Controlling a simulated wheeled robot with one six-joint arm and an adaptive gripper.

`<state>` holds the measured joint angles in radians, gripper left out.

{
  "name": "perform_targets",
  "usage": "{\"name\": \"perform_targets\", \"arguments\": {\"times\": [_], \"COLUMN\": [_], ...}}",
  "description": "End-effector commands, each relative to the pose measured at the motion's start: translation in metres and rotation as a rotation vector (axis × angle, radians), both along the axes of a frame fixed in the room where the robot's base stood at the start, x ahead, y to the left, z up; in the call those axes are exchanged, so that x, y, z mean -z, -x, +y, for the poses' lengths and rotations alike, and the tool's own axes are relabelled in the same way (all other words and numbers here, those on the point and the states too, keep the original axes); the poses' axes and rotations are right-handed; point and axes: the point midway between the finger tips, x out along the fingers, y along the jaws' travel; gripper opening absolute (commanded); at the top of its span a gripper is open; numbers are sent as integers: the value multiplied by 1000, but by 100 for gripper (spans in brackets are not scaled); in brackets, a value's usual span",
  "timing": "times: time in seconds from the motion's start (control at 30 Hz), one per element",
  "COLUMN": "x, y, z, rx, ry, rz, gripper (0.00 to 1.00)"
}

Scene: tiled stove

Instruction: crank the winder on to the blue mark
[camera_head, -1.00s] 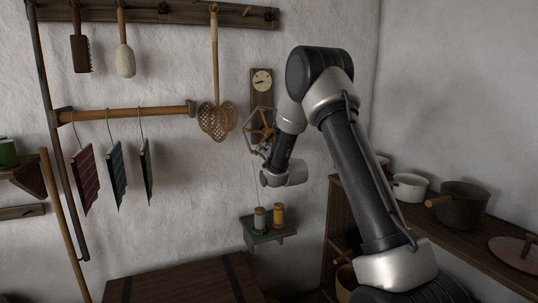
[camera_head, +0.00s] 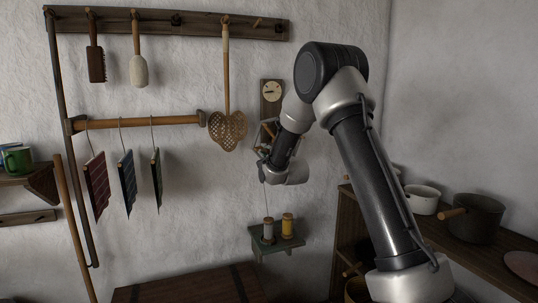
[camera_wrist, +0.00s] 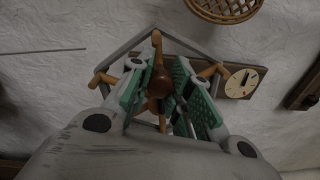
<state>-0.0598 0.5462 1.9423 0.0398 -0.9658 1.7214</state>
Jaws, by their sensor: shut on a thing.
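I cannot make out a blue mark. A thread runs down to spools (camera_head: 268,231) on a small shelf.
A woven beater (camera_head: 227,130) hangs just left of the winder, near my wrist. Hanging cloths (camera_head: 127,181) and brushes are further left. A shelf with pots (camera_head: 470,217) stands at the right. A wooden chest (camera_head: 190,285) is below.

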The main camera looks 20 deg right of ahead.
Motion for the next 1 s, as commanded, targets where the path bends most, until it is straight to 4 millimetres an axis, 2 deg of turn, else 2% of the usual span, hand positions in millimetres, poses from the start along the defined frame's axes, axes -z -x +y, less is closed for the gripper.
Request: {"name": "perform_targets", "arguments": {"times": [0.53, 0.57, 0.67, 1.0], "x": [-2, -2, -2, -2], "y": [0, 0, 0, 1], "z": [-1, -1, -1, 0], "rx": [2, 2, 2, 1], "ry": [-24, -24, -24, -23], "rz": [0, 0, 0, 0], "gripper": [0, 26, 44, 44]}}
